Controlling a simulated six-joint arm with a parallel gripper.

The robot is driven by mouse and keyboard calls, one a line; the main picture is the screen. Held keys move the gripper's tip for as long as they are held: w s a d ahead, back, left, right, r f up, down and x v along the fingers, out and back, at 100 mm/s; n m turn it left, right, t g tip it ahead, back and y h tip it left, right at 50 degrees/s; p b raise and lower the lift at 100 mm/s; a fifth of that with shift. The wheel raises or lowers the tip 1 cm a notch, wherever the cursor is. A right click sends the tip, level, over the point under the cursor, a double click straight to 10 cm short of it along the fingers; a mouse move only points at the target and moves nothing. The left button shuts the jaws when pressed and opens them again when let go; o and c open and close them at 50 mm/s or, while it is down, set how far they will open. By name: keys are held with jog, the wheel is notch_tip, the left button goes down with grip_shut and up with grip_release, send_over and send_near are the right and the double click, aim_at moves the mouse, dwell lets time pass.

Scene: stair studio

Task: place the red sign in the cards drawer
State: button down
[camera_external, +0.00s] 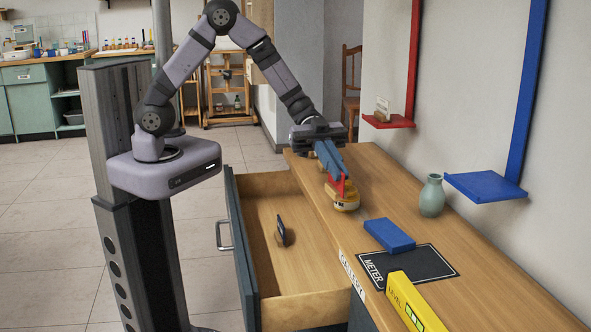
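My gripper (336,174) points down over the wooden counter, its blue fingers close above a small red piece (343,188). This red piece, which may be the red sign, stands at a round yellow-brown object (344,201) with a small label on the counter. The fingertips overlap the red piece, so I cannot tell whether they grip it. The edge label (351,276) seems to read "GALLERY"; I see no "cards" label.
On the counter are a blue block (389,235), a dark "METER" mat (435,262), a yellow level (413,304) and a green vase (432,196). A red shelf (388,122) holding a small block and a blue shelf (484,187) overhang the right side.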

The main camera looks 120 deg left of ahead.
jog(key=w+a+r+n+t+y, duration=0.1)
jog(key=w+a+n+y, duration=0.1)
jog(key=a+n+y, duration=0.2)
jog(key=w+a+r+n+t+y, duration=0.2)
jog(key=a+n+y, duration=0.2)
jog(key=a, duration=0.5)
jog(key=shift+w+a+r+y, duration=0.2)
jog(key=shift+w+a+y, duration=0.2)
jog(key=shift+y, duration=0.2)
jog(key=shift+f, duration=4.95)
jog(key=shift+f+b, duration=0.2)
jog(key=shift+b, duration=0.15)
jog(key=c, duration=2)
grip_release()
jog(key=shift+r, duration=0.2)
